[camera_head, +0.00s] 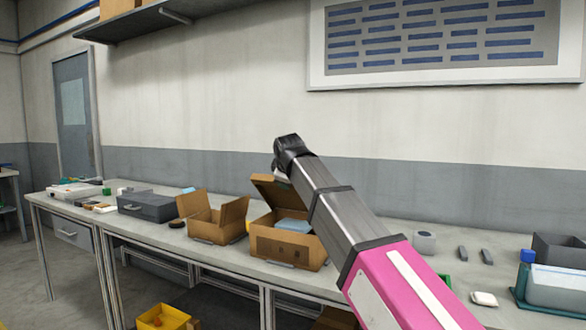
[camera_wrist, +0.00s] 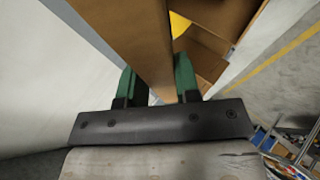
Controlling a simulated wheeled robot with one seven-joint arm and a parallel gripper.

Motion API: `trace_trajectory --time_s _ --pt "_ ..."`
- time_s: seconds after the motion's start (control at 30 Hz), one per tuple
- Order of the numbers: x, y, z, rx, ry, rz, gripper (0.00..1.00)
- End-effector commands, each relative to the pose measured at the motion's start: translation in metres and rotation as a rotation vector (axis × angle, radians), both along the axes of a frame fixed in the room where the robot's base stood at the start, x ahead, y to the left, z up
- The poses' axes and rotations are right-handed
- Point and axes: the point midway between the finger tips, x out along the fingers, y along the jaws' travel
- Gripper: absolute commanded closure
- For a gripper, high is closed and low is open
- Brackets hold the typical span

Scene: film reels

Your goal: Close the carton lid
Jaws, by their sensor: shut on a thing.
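The brown cardboard carton (camera_head: 266,241) stands open on the long bench, with a light blue item (camera_head: 292,226) inside. Its lid (camera_head: 268,188) stands raised at the back, tilted. In the wrist view the lid (camera_wrist: 138,30) runs between the two green fingers of my gripper (camera_wrist: 156,75), which is shut on it. In the head view my arm reaches in from the lower right and its wrist is beside the top of the lid. The fingers are mostly hidden there.
A smaller open carton (camera_head: 216,230) stands just left. A dark grey case (camera_head: 146,208) lies farther left. A grey round item (camera_head: 424,242), dark bars and a clear bin (camera_head: 555,287) are to the right. A shelf (camera_head: 180,17) hangs above left.

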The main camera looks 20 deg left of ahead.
Motion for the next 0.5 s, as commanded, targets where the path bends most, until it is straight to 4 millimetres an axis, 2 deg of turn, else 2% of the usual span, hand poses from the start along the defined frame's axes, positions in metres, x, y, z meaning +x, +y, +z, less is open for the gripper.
trace_trajectory --time_s 0.03,0.13,0.5 --pt "-0.014 -0.002 -0.013 -0.006 -0.046 0.004 1.00" --pt "-0.026 -0.001 -0.030 -0.013 -0.137 0.004 1.00" --pt "-0.053 0.003 -0.084 -0.036 -0.405 0.004 1.00"
